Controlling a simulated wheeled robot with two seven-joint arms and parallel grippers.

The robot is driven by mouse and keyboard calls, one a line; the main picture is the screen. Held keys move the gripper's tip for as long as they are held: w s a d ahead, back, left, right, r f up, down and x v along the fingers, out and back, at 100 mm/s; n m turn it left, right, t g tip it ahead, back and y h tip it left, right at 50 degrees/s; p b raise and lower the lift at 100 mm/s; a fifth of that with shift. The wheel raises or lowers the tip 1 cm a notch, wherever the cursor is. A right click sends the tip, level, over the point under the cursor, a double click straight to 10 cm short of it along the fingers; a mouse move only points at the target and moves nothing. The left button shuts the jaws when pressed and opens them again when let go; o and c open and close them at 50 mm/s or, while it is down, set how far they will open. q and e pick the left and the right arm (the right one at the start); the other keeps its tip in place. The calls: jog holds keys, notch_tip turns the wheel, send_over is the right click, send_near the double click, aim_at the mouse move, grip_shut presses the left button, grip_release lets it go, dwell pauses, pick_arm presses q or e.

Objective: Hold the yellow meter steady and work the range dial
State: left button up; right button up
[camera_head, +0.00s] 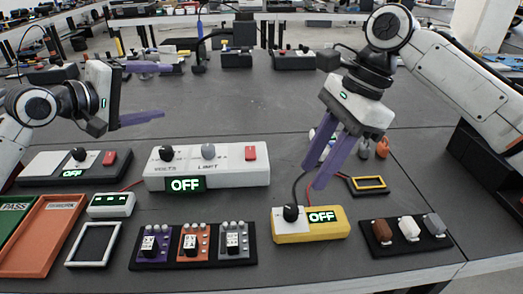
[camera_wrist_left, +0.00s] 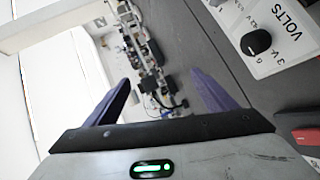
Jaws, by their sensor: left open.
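The yellow meter (camera_head: 312,237) lies near the table's front edge, right of centre in the head view. Its black range dial (camera_head: 291,212) sits on a white panel, and its display (camera_head: 322,216) reads OFF. My right gripper (camera_head: 314,178) points down above the meter, its two purple fingers apart with nothing between them and clear of the dial. My left gripper (camera_head: 160,91) is open and empty at the left, well away from the meter. The left wrist view shows its spread fingers (camera_wrist_left: 160,85) with nothing between; the meter is not in that view.
A white power supply (camera_head: 215,180) reading OFF stands left of the meter. A black tray with several small boards (camera_head: 195,262) lies to its left, and a black holder with coloured pieces (camera_head: 410,247) to its right. A small yellow frame (camera_head: 368,184) lies behind. The table's middle is clear.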

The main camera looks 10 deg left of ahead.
aim_at(301, 219)
pick_arm(q)
jog(key=s+d+f+n+g+h, duration=0.1)
jog(key=d+f, duration=0.2)
jog(key=d, duration=0.1)
jog(key=s+d+f+n+g+h, duration=0.1)
jog(key=d+f, duration=0.2)
jog(key=d, duration=0.1)
jog(key=s+d+f+n+g+h, duration=0.1)
jog(key=d+f+n+g+h, duration=0.1)
jog(key=d, duration=0.3)
jog(key=shift+s+f, duration=0.15)
jog(key=shift+f, duration=0.5)
jog(key=s+d+f+n+g+h, duration=0.1)
jog(key=s+d+f+n+g, duration=0.1)
jog(key=d, duration=0.3)
jog(key=s+d+f+n+g+h, duration=0.1)
jog(key=s+d+f, duration=0.2)
jog(key=s+d, duration=0.1)
jog(key=s+d+f+n+g+h, duration=0.2)
jog(key=s+d, duration=0.1)
jog(key=d, duration=0.3)
jog(key=shift+s+d+f+n+g, duration=0.2)
jog(key=shift+s+f+n+g, duration=0.05)
jog(key=shift+f+n+g, duration=0.05)
jog(key=x, duration=1)
jog(key=c, duration=1.3)
